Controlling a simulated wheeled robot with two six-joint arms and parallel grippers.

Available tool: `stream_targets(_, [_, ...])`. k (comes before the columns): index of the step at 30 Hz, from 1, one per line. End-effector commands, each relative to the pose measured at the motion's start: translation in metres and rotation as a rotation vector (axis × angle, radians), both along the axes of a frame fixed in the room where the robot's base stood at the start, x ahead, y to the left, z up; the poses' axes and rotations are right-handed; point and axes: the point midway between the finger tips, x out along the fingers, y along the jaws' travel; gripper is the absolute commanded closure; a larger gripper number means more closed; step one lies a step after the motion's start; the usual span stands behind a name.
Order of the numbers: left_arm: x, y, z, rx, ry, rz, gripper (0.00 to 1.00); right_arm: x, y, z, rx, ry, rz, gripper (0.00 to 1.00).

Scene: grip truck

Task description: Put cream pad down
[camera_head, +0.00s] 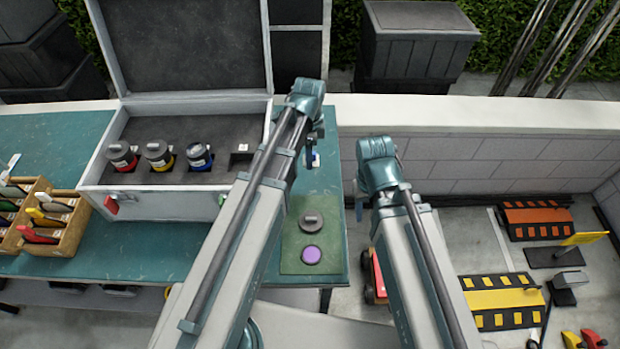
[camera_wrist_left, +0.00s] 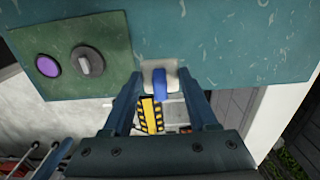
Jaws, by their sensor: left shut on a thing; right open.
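The cream pad (camera_wrist_left: 148,79), with a blue upright part (camera_wrist_left: 159,88), shows between the fingertips of my left gripper (camera_wrist_left: 162,86) in the left wrist view. My left gripper is shut on it, over or at the teal table top; I cannot tell whether the pad touches it. In the head view my left gripper (camera_head: 313,140) is at the table's far right part, with the blue and white thing (camera_head: 315,158) just below it. My right gripper (camera_head: 358,203) is open beside the table's right edge, mostly hidden by its own arm.
A green mat (camera_head: 290,262) on the teal table (camera_head: 330,180) bears a grey knobbed disc (camera_head: 311,221) and a purple disc (camera_head: 311,253). An open case (camera_head: 150,205) holds red, yellow and blue-banded pieces. Wooden racks (camera_head: 75,235) stand left.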

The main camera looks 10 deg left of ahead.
Motion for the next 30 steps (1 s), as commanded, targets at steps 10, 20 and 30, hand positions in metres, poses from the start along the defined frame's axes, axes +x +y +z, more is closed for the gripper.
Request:
stream_targets(10, [0.0, 0.0, -0.055, 0.0, 0.0, 0.0, 0.86, 0.0, 0.0, -0.055, 0.0, 0.0, -0.001, 0.5])
stream_targets(20, [0.0, 0.0, -0.062, 0.0, 0.0, 0.0, 0.86, 0.0, 0.0, -0.062, 0.0, 0.0, -0.001, 0.5])
stream_targets(30, [0.0, 0.0, -0.096, 0.0, 0.0, 0.0, 0.86, 0.0, 0.0, -0.096, 0.0, 0.0, -0.001, 0.5])
